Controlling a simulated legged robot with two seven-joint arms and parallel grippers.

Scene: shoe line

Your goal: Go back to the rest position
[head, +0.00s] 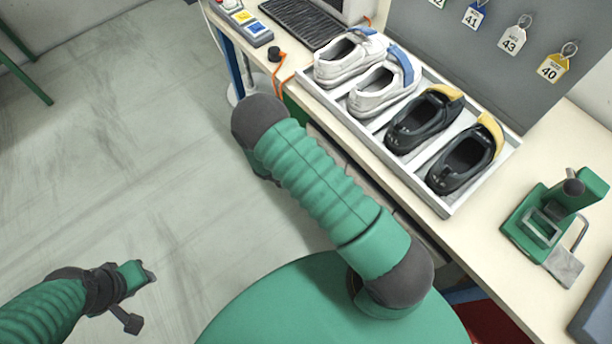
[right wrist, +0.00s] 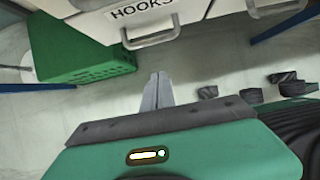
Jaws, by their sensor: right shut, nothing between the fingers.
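My right gripper (right wrist: 159,76) shows in the right wrist view with its two grey fingers together and nothing between them. It points toward the floor area beneath drawers. In the head view my right arm crosses the middle, and its gripper is hidden behind the arm links. My left gripper (head: 132,285) is at the lower left of the head view, over bare floor and away from the table. It is too small and turned to tell whether its fingers are apart.
A white tray (head: 448,208) on the table (head: 500,262) holds white shoes (head: 345,58) and black shoes (head: 465,160). A green device (head: 528,225) stands to its right. Below, a green crate (right wrist: 80,50) sits near a drawer labelled HOOKS (right wrist: 160,25).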

